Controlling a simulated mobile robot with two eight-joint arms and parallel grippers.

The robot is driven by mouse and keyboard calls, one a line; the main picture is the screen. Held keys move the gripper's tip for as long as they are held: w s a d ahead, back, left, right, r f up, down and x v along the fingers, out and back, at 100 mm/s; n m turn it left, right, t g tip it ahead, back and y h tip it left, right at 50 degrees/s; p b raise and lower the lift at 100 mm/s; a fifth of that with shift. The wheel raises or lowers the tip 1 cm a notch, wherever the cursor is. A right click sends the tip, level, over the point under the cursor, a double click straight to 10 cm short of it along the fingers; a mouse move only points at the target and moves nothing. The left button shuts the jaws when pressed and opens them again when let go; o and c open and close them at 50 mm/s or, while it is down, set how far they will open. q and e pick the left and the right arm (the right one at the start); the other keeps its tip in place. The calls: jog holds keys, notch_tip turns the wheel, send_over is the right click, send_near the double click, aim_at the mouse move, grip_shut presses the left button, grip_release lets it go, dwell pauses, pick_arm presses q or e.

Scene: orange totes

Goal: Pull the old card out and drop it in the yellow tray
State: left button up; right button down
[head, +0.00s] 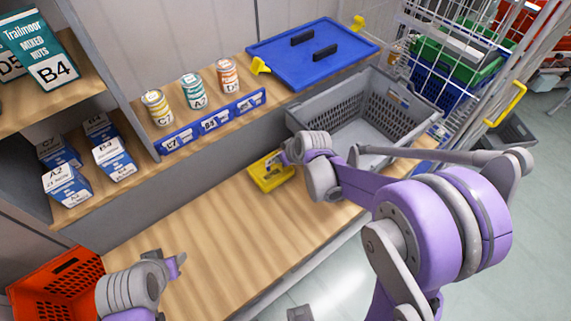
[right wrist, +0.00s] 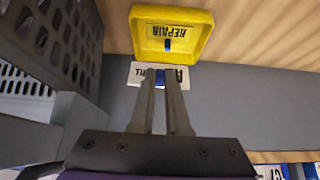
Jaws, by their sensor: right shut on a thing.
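The yellow tray (head: 286,177) lies on the wooden counter. In the right wrist view the tray (right wrist: 205,28) bears the word REPAIR, and a small blue piece (right wrist: 168,45) shows inside it. My right gripper (head: 283,159) is at the tray's far side. It is shut on a white card (right wrist: 142,70) with black print and a blue tab; the fingers partly hide the card. The card shows just beside the tray's edge in that view; I cannot tell its height. My left gripper (head: 177,265) is open and empty over the left of the counter.
A blue label rail (head: 215,124) runs along the shelf edge below three cans. A grey crate (head: 350,110) stands right of the tray, with a blue lid (head: 310,50) behind. An orange tote (head: 55,285) is at lower left. The middle counter is clear.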

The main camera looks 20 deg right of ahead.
jog(key=shift+w+a+f, duration=0.2)
jog(key=shift+w, duration=0.5)
jog(key=shift+s+f+b, duration=0.2)
jog(key=shift+f+b, duration=0.35)
jog(key=shift+f, duration=0.1)
jog(key=shift+f+b, duration=1.2)
jog(key=shift+f, duration=0.85)
pick_arm(q)
jog(key=f, duration=0.4)
jog(key=shift+s+f, duration=0.25)
jog(key=shift+f, duration=0.05)
pick_arm(e)
jog(key=c, duration=0.8)
grip_release()
